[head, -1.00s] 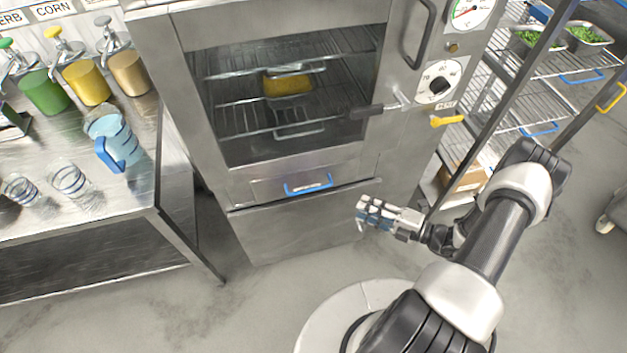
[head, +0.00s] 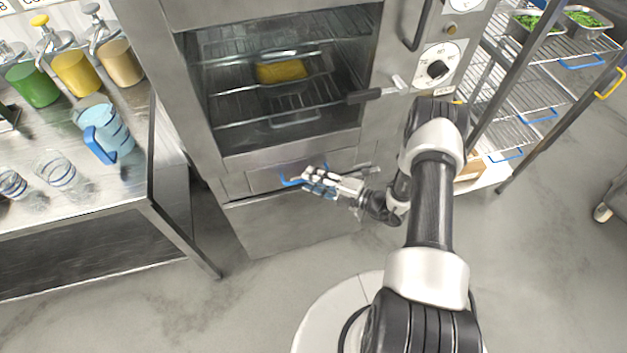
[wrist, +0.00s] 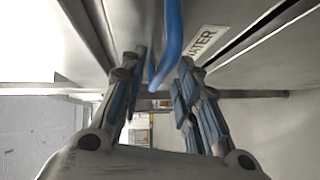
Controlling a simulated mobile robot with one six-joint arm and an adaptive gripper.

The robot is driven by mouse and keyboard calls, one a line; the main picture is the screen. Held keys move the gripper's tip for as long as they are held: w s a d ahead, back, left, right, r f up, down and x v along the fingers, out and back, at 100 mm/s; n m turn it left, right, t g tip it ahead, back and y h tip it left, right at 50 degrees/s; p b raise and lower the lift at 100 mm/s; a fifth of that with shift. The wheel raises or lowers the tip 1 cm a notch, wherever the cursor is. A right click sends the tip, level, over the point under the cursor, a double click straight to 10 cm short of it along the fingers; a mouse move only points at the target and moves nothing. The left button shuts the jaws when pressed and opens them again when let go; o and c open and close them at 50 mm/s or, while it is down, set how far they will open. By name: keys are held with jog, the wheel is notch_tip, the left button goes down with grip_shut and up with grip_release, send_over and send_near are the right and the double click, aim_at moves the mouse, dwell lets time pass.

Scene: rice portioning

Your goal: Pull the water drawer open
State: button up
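The water drawer (head: 262,182) is a flat steel front low on the steamer, below its oven window. It appears closed. Its blue bar handle (head: 290,181) is partly hidden by my gripper in the head view. My gripper (head: 308,180) is at the handle, reaching in from the right. In the wrist view, my gripper (wrist: 158,95) has its two fingers apart. The blue handle (wrist: 172,40) runs down between them, with a gap visible on each side near the tips. A "WATER" label (wrist: 203,44) shows on the drawer front to the right of the handle.
A wire rack (head: 530,110) stands on the right. The floor before the steamer's left part is clear.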

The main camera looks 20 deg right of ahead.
jog(key=shift+w, duration=0.1)
jog(key=shift+c, duration=0.5)
grip_shut()
